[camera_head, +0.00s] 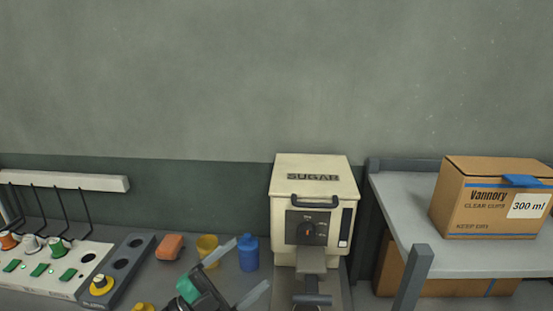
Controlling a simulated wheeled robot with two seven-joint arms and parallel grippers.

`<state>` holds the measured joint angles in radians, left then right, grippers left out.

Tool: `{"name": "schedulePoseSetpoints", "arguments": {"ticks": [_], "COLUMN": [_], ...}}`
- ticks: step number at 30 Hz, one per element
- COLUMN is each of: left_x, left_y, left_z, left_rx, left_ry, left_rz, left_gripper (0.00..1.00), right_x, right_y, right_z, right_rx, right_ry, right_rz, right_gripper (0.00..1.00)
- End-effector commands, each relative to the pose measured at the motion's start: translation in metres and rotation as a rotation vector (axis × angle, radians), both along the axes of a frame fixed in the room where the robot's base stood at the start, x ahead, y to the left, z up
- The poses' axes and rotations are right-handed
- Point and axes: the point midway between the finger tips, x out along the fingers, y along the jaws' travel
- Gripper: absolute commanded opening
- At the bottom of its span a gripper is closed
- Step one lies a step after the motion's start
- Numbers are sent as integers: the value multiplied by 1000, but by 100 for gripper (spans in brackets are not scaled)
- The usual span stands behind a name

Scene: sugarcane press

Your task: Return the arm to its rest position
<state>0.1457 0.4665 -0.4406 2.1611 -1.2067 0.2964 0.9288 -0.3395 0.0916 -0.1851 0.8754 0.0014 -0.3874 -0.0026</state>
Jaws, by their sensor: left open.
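My left gripper (250,263) comes in at the bottom of the head view, with two pale fingers spread apart. It is open, and nothing shows between its fingers except the view of the table behind. Its arm is mostly cut off by the bottom edge. The cream sugarcane press (315,190) marked "SUGAR" stands just right of the gripper, with a dark handle and a knob panel on its front. The fingers appear apart from the press. My right gripper is not in view.
An orange block (170,247) lies further left. A white panel (45,268) and a grey holder (117,266) are at left. A cardboard box (490,198) sits on the right shelf (400,215).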

Motion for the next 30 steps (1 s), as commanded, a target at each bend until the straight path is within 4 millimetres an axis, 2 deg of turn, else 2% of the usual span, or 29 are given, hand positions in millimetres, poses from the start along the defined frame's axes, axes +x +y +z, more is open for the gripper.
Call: {"name": "schedulePoseSetpoints", "arguments": {"ticks": [3,7,11,14,17,22,27,30], "left_x": [9,18,17,5,-17,-77,-137,-169], "left_y": [33,76,118,144,164,179,176,172], "left_z": [3,-16,-55,-96,-142,-215,-260,-275], "left_rx": [-182,-325,-406,-427,-410,-305,-173,-99], "left_ry": [91,241,441,625,834,1209,1503,1641], "left_rz": [189,415,637,793,927,1080,1117,1114], "left_gripper": [82,82,82,82,82,82,82,82], "right_x": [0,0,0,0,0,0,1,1], "right_y": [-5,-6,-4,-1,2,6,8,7], "right_z": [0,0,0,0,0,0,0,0], "right_rx": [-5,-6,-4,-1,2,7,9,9], "right_ry": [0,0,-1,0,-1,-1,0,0], "right_rz": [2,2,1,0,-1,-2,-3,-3], "right_gripper": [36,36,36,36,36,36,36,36]}}
